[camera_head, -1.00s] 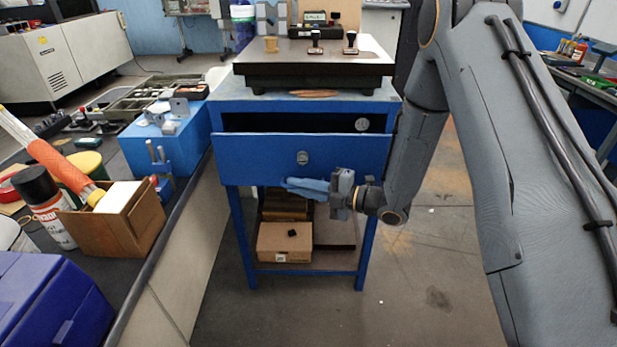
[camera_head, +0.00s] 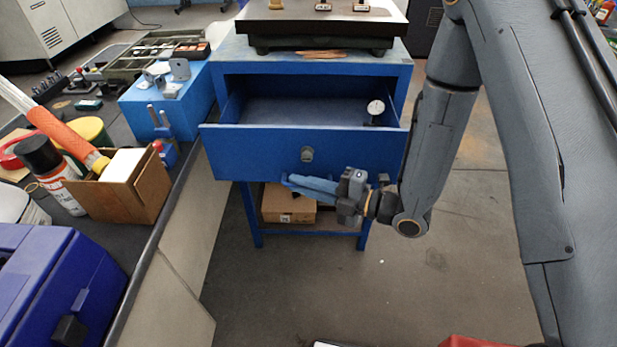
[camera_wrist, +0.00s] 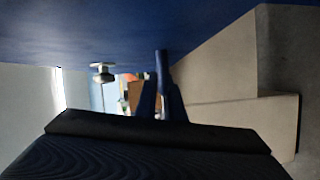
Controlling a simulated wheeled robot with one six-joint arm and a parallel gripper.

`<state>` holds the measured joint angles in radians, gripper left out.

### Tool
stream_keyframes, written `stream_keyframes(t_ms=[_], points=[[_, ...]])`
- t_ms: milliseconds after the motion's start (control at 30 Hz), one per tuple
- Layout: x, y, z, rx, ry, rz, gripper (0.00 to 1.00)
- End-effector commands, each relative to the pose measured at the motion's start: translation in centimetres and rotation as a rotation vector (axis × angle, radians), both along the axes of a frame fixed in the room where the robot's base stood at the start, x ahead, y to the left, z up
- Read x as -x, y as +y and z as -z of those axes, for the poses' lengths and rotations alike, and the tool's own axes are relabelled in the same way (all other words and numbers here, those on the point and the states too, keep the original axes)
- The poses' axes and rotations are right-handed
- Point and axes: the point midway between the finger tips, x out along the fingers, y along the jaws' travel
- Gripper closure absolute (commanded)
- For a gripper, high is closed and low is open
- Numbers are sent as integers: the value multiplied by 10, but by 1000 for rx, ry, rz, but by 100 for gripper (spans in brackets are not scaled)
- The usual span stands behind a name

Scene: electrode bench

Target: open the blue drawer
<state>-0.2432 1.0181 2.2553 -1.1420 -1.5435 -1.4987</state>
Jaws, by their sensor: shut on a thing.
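The blue drawer (camera_head: 250,152) in the blue bench stands pulled out, with much of its inside showing in the head view. A small round metal fitting (camera_head: 307,154) sits on its front; it also shows in the wrist view (camera_wrist: 103,70), apart from my fingers. My gripper (camera_head: 300,184) is at the lower edge of the drawer front, below the fitting, its blue fingers shut on part of the drawer. Exactly which part they hold is hidden. In the wrist view my fingers (camera_wrist: 163,85) are close together beneath the dark blue front.
A dial gauge (camera_head: 375,108) lies in the drawer at the right. A dark plate (camera_head: 320,28) stands on the bench top. A cardboard box (camera_head: 288,205) is below. A crowded worktop with a blue case (camera_head: 60,280) runs along the left.

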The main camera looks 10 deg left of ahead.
Motion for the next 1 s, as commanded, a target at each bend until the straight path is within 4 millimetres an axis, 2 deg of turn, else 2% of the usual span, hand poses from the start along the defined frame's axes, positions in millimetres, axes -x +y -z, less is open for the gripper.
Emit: stream_keyframes(t_ms=[333,367,433,467,767,867,1000], points=[[1,0,0,0,1,-2,100],[1,0,0,0,1,-2,86],[1,0,0,1,1,-1,75],[1,0,0,1,1,-1,73],[0,-2,0,0,0,1,73],[1,-9,0,0,0,2,73],[4,-29,-1,1,1,5,73]])
